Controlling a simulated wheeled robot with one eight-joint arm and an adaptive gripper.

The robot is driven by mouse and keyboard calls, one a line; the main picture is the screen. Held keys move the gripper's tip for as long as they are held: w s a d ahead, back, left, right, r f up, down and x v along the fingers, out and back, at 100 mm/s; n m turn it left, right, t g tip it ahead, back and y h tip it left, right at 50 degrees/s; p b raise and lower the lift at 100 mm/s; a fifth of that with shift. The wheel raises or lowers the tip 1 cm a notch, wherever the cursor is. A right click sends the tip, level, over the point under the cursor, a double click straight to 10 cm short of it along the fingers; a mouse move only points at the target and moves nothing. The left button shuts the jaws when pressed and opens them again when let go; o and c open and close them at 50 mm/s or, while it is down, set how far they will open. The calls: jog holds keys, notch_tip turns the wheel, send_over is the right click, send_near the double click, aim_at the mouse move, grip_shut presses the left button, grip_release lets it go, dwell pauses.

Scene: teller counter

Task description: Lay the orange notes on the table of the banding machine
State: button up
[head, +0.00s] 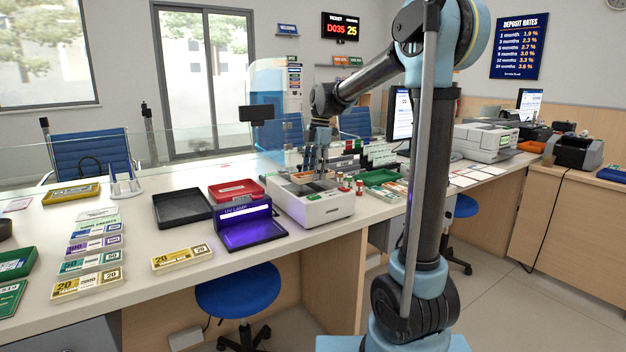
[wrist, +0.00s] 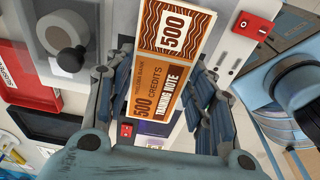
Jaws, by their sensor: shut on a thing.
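The orange notes (wrist: 165,75), a bundle marked 500 credits, sit between the fingers of my gripper (wrist: 152,85) in the wrist view. The fingers are shut on its two long sides. In the head view my gripper (head: 318,172) points down over the white banding machine (head: 314,208), and the notes (head: 304,178) show as a small orange strip at its top. The machine's pale body and red switch (wrist: 246,26) show around the notes in the wrist view. I cannot tell whether the notes touch the machine's table.
A UV lamp (head: 245,222) glows purple left of the machine, with a red tray (head: 236,190) and a black tray (head: 181,208) behind it. Yellow notes (head: 181,258) lie on the counter. Small red-capped bottles (head: 360,187) stand close on the right.

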jog(key=shift+f, duration=1.3)
jog(key=shift+s, duration=0.1)
jog(key=o, duration=1.2)
jog(key=shift+f, duration=0.1)
notch_tip(320, 180, up, 12)
jog(key=d, duration=0.1)
jog(key=shift+w+d, duration=0.3)
jog(key=shift+w, duration=0.15)
